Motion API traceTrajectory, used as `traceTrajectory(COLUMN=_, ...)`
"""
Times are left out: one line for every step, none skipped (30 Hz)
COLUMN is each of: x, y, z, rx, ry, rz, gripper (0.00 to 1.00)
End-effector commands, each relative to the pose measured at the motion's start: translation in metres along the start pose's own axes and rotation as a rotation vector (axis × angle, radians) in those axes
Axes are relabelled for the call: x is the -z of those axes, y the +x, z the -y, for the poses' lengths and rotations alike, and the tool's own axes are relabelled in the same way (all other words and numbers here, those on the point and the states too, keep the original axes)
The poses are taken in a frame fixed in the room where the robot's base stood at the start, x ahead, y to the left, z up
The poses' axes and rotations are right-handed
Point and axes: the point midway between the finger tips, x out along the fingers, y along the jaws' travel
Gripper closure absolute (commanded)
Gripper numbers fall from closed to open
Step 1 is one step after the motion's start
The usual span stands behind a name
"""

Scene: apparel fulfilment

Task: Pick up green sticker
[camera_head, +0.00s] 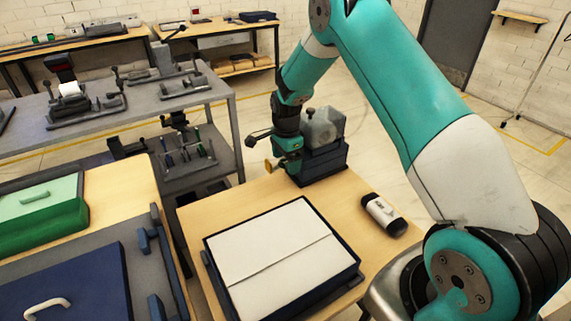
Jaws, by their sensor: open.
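My gripper (261,153) is at the end of the teal and white arm, over the back left of the wooden table. Its jaws are apart and I see nothing between them. It is close beside a dark device with a translucent grey top (325,128). I cannot tell whether they touch. I cannot make out a green sticker in this view; it may be hidden or too small to see.
A dark tray with a white flat package (270,252) and a black-and-white cylinder (384,214) lie on the wooden table (235,203). At left are a green case (43,211), a blue case (70,285) and a grey bench with fixtures (150,108). Some tabletop around the tray is clear.

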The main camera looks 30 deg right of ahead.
Motion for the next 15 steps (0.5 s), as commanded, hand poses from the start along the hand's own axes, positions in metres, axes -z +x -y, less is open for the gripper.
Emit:
traceTrajectory(x=0.0000, y=-0.0001, z=0.0000, rx=0.000, ry=0.000, rz=0.000, gripper=0.19)
traceTrajectory(x=0.0000, y=-0.0001, z=0.0000, rx=0.000, ry=0.000, rz=0.000, gripper=0.26)
traceTrajectory(x=0.0000, y=-0.0001, z=0.0000, rx=0.000, ry=0.000, rz=0.000, gripper=0.35)
traceTrajectory(x=0.0000, y=-0.0001, z=0.0000, rx=0.000, ry=0.000, rz=0.000, gripper=0.42)
traceTrajectory(x=0.0000, y=-0.0001, z=0.0000, rx=0.000, ry=0.000, rz=0.000, gripper=0.49)
traceTrajectory(x=0.0000, y=-0.0001, z=0.0000, rx=0.000, ry=0.000, rz=0.000, gripper=0.58)
traceTrajectory(x=0.0000, y=-0.0001, z=0.0000, rx=0.000, ry=0.000, rz=0.000, gripper=0.58)
traceTrajectory(x=0.0000, y=-0.0001, z=0.0000, rx=0.000, ry=0.000, rz=0.000, gripper=0.58)
traceTrajectory(x=0.0000, y=-0.0001, z=0.0000, rx=0.000, ry=0.000, rz=0.000, gripper=0.59)
traceTrajectory(x=0.0000, y=-0.0002, z=0.0000, rx=0.000, ry=0.000, rz=0.000, gripper=0.59)
traceTrajectory(x=0.0001, y=-0.0002, z=0.0000, rx=0.000, ry=0.000, rz=0.000, gripper=0.59)
traceTrajectory(x=0.0001, y=-0.0002, z=0.0000, rx=0.000, ry=0.000, rz=0.000, gripper=0.59)
traceTrajectory(x=0.0001, y=-0.0002, z=0.0000, rx=0.000, ry=0.000, rz=0.000, gripper=0.59)
traceTrajectory(x=0.0001, y=-0.0002, z=0.0000, rx=0.000, ry=0.000, rz=0.000, gripper=0.59)
traceTrajectory(x=0.0001, y=-0.0002, z=0.0000, rx=0.000, ry=0.000, rz=0.000, gripper=0.59)
